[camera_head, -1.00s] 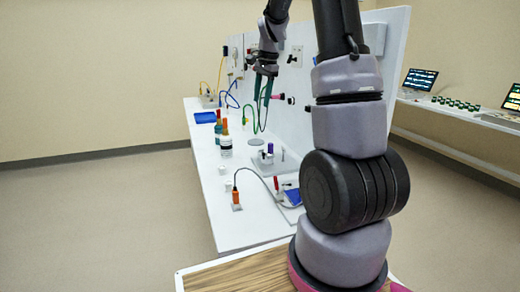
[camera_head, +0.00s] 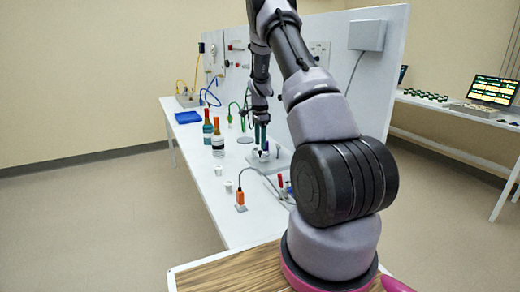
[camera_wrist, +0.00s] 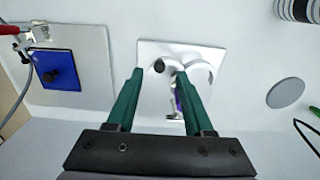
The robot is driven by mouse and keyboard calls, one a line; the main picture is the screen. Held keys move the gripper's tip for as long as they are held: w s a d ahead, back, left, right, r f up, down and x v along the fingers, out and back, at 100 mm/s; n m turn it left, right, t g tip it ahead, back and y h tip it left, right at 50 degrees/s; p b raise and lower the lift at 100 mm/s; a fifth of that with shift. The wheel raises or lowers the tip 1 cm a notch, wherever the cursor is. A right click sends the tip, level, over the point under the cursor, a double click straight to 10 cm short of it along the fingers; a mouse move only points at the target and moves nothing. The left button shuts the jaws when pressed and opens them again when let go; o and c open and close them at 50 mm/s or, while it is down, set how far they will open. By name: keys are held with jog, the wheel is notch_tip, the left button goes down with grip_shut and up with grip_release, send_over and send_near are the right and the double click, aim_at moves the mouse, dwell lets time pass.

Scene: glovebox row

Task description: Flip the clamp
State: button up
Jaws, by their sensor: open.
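The clamp stands on a light square plate (camera_wrist: 150,112) on the white bench. In the wrist view its purple handle (camera_wrist: 178,99) and a black knob (camera_wrist: 159,66) show, with pale metal parts around them. The right finger partly covers the handle. My gripper (camera_wrist: 160,73) is open, with its two green fingers over the plate and the black knob between the tips. In the head view my gripper (camera_head: 262,142) points down at the plate (camera_head: 263,165) and mostly hides the clamp. I cannot tell whether a finger touches the handle.
A grey plate with a blue block (camera_wrist: 55,68) lies left of the clamp in the wrist view. An upright white panel (camera_head: 378,85) runs behind the bench.

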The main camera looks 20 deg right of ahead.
jog(key=shift+f, duration=1.65)
grip_shut()
